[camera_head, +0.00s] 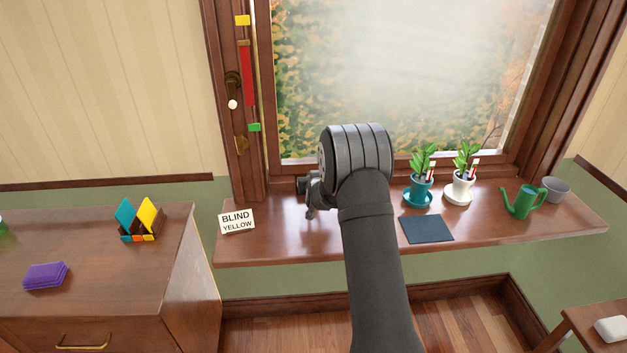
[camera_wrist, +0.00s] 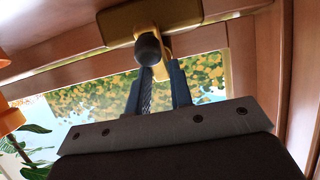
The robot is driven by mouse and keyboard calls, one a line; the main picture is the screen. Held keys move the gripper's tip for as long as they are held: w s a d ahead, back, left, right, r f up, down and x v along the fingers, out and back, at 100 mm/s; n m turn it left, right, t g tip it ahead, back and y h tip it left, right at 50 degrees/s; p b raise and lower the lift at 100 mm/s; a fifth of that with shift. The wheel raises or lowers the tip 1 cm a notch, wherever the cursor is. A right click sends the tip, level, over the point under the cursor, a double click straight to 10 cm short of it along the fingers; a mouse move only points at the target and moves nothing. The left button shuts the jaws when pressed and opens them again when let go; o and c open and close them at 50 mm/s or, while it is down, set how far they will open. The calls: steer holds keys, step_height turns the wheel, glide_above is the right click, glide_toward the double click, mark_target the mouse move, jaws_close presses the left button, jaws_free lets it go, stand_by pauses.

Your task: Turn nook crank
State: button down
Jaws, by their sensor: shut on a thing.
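In the wrist view, a brass-coloured crank (camera_wrist: 125,23) with a round dark knob (camera_wrist: 148,48) is mounted on a brown wooden frame. The two dark fingers of my gripper (camera_wrist: 161,72) are shut on the crank at the knob end. The exact contact is partly hidden by the knob and fingers. In the head view, my arm covers the gripper and this crank in front of the lower window. Another dark crank with a cream knob (camera_head: 232,103) is on the left window post, beside a red strip (camera_head: 246,75) with yellow and green markers.
A "BLIND YELLOW" card (camera_head: 237,221) stands at the sill's left end. Right of my arm are two potted plants, teal (camera_head: 419,186) and white (camera_head: 460,187), a dark mat (camera_head: 426,229), a green watering can (camera_head: 523,201) and a grey pot (camera_head: 555,190).

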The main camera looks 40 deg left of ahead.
steer(key=shift+m, duration=0.4)
steer(key=m, duration=0.3)
steer(key=shift+s+a+t+h, duration=0.15)
steer(key=shift+a+t+h, duration=0.05)
steer(key=shift+t+h, duration=0.2)
steer(key=m+h, duration=0.1)
steer(key=m, duration=0.3)
steer(key=shift+a+r, duration=0.15)
steer(key=m, duration=0.2)
steer(key=m+h, duration=0.1)
steer(key=m, duration=0.1)
steer(key=m+h, duration=0.1)
steer(key=m, duration=0.2)
steer(key=shift+a+r, duration=0.25)
steer(key=m, duration=0.3)
steer(key=m+g+h, duration=0.1)
steer(key=m, duration=0.2)
steer(key=m+g, duration=0.1)
steer(key=m, duration=0.3)
steer(key=shift+w+a+r+h, duration=0.15)
steer(key=shift+w+r+h, duration=0.1)
steer(key=shift+r+h, duration=0.1)
steer(key=shift+m, duration=0.3)
